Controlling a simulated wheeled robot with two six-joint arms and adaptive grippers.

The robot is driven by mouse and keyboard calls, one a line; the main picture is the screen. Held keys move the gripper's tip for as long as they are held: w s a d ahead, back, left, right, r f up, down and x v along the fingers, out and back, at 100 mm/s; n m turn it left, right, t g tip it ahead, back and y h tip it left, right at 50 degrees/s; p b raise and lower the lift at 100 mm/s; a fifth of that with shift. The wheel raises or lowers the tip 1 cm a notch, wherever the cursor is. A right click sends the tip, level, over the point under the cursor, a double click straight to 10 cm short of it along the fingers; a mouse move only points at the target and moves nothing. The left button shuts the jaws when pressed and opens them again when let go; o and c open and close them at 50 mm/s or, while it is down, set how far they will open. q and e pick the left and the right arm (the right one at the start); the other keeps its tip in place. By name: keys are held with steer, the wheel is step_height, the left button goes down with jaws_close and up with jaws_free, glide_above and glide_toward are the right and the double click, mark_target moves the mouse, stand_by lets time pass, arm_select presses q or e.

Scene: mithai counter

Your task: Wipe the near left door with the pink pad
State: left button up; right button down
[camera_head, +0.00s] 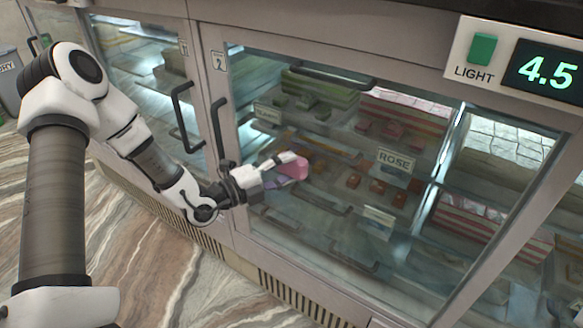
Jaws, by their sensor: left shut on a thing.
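My left gripper (278,165) is shut on the pink pad (293,171), which shows just past the fingertips. Part of the pad is hidden by the fingers. The pad is at the glass of the cabinet door (330,223) tagged 2, in the left part of its pane; I cannot tell for sure whether it presses on the glass. A paler lilac patch shows just below the pad, perhaps its reflection. The door looks closed, with a dark upright handle (217,130) on its left side. My right gripper is not in view.
Another glass door (140,75) tagged 1 is to the left, with its own dark handle (181,115). Sweets trays and a ROSE label (394,161) show behind the glass. A light switch panel with a 4.5 display (545,72) is at the upper right. The floor is patterned stone.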

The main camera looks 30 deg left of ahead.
mark_target(302, 168)
arm_select(q)
steer(key=shift+w+a+r+p, duration=0.1)
steer(key=shift+a+r+p, duration=0.45)
steer(key=shift+a+p, duration=0.3)
steer(key=shift+w+a+r+p, duration=0.1)
steer(key=shift+a+r+p, duration=0.5)
steer(key=shift+a, duration=0.3)
steer(key=d+b, duration=0.2)
steer(key=d, duration=0.1)
steer(key=d+f+b, duration=0.1)
steer(key=b, duration=0.1)
steer(key=shift+s+d, duration=0.3)
steer(key=shift+d, duration=0.05)
steer(key=shift+d+b, duration=0.8)
steer(key=shift+d, duration=0.15)
steer(key=shift+d+r, duration=0.25)
steer(key=shift+d, duration=0.15)
steer(key=shift+s+d+f+b, duration=0.1)
steer(key=shift+d+f+b, duration=0.05)
steer(key=shift+d+b, duration=0.4)
steer(key=shift+s+d+b, duration=0.1)
steer(key=shift+d+b, duration=0.55)
steer(key=shift+d, duration=0.7)
steer(key=shift+d+b, duration=0.45)
steer(key=shift+b, duration=0.05)
steer(key=shift+s+d+b, duration=0.1)
steer(key=shift+d+b, duration=0.25)
steer(key=shift+d, duration=0.6)
steer(key=shift+d+r, duration=0.2)
steer(key=shift+d, duration=0.1)
